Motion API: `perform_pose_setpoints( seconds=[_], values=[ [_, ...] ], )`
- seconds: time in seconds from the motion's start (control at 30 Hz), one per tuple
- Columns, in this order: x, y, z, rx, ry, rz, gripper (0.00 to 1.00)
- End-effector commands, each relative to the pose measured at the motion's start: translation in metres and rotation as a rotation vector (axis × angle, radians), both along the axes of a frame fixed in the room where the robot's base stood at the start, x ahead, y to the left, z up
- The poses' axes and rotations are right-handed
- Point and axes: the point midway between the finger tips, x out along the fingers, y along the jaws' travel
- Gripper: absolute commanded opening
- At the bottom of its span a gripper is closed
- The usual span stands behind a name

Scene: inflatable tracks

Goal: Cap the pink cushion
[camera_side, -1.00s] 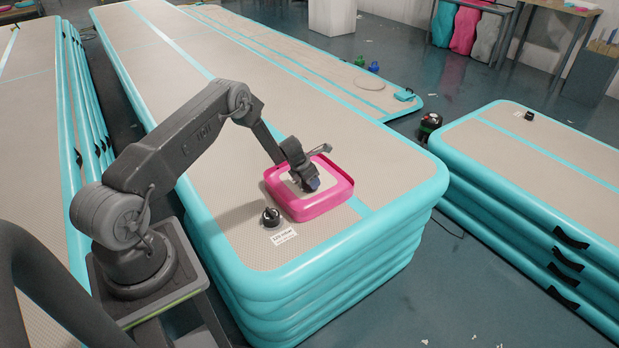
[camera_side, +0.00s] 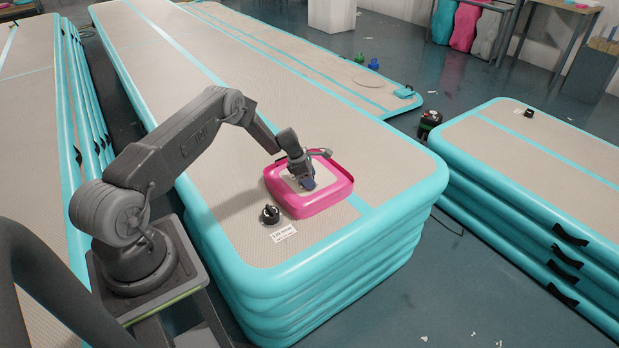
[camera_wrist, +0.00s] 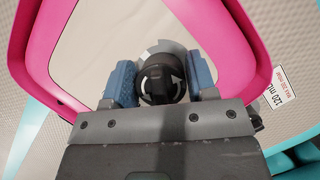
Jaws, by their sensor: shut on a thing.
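The pink cushion (camera_side: 315,207) lies on the beige top of the near track, and its pink rim with a pale middle also fills much of the wrist view (camera_wrist: 55,50). My gripper (camera_side: 307,184) reaches down over the cushion's pale middle. In the wrist view, my gripper's blue fingers (camera_wrist: 161,80) are shut on a round black cap (camera_wrist: 162,84) with white arrow marks. A grey ring partly shows behind the cap on the pale surface. The cap's underside is hidden, so I cannot tell whether it touches the cushion.
A black knob (camera_side: 270,215) stands on the track beside the cushion, close to a white label (camera_side: 283,233). The label also shows in the wrist view (camera_wrist: 281,90). The track's turquoise edge (camera_side: 400,195) is right of the cushion. The track beyond the cushion is clear.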

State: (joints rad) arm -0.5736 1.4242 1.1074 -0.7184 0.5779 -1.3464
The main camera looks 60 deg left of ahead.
Motion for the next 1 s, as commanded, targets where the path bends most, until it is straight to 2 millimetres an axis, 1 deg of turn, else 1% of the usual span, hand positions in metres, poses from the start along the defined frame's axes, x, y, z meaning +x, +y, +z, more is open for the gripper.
perform_pose_setpoints(
  seconds=[0.1, 0.2, 0.53, 0.57, 0.8, 0.9, 1.0],
  values=[
    [-0.0002, 0.0004, -0.0004, 0.001, -0.001, -0.182, 0.26],
    [-0.0006, -0.0007, -0.0004, 0.001, -0.001, -0.272, 0.26],
    [-0.0007, -0.0010, 0.0002, 0.002, -0.001, -0.313, 0.26],
    [-0.0007, -0.0009, 0.0001, 0.002, -0.002, -0.332, 0.26],
    [-0.0022, -0.0018, -0.0008, 0.001, -0.001, -0.613, 0.26],
    [-0.0025, -0.0019, -0.0002, 0.002, -0.002, -0.675, 0.26],
    [-0.0030, -0.0023, 0.0000, -0.001, 0.000, -0.693, 0.26]
  ],
)
